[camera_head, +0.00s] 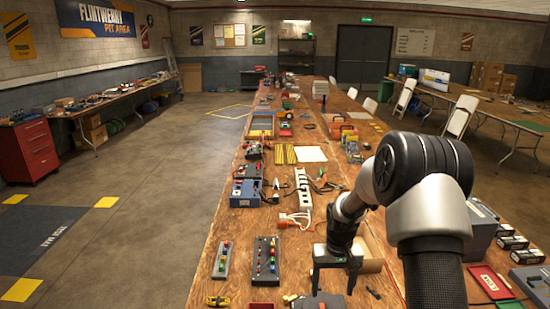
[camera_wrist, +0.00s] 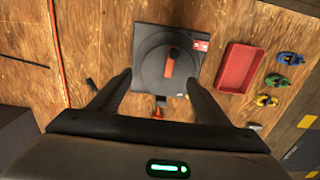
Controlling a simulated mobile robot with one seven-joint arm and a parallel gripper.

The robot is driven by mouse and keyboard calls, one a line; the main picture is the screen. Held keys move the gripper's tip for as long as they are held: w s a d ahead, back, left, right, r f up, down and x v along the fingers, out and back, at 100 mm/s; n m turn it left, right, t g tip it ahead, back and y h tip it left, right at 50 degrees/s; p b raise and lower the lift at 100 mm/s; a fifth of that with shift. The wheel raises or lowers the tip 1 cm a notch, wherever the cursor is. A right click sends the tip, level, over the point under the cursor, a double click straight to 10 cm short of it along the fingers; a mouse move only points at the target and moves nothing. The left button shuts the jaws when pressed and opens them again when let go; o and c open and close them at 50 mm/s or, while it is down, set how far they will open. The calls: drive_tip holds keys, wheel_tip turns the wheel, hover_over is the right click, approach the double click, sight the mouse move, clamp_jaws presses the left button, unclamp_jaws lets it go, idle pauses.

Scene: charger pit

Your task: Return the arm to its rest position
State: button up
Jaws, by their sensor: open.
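My gripper (camera_head: 336,280) points down over the near part of the long wooden workbench (camera_head: 225,275). My arm bends up and back from it toward the right. In the wrist view my gripper (camera_wrist: 160,84) has its two fingers spread apart with nothing held between them. Below them on the bench lies a dark grey square device (camera_wrist: 150,42) with a red-orange lever (camera_wrist: 170,62) on a round dial. From this view I cannot tell how high the fingertips are above it.
A red tray (camera_wrist: 240,66) and several small coloured clamps (camera_wrist: 290,58) lie beside the device. In the head view, a button box (camera_head: 266,262), a white power strip (camera_head: 303,188) and a blue box (camera_head: 244,194) crowd the bench. Open floor (camera_head: 165,190) lies left.

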drive_tip(key=shift+r, duration=0.45)
drive_tip(key=shift+r, duration=0.1)
drive_tip(key=s+r+t+p, duration=0.1)
drive_tip(key=s+r, duration=0.3)
drive_tip(key=r, duration=0.7)
drive_tip(key=s+r+t+p, duration=0.15)
drive_tip(key=s+r, duration=0.35)
drive_tip(key=r, duration=0.7)
drive_tip(key=s+a+r+t, duration=0.1)
drive_tip(key=s+r, duration=0.4)
drive_tip(key=s, duration=0.4)
drive_tip(key=s+a+r+t, duration=0.1)
drive_tip(key=s+r, duration=0.4)
drive_tip(key=s, duration=0.5)
drive_tip(key=shift+a+t+p, duration=0.3)
drive_tip(key=shift+t+p, duration=0.05)
drive_tip(key=shift+t, duration=0.2)
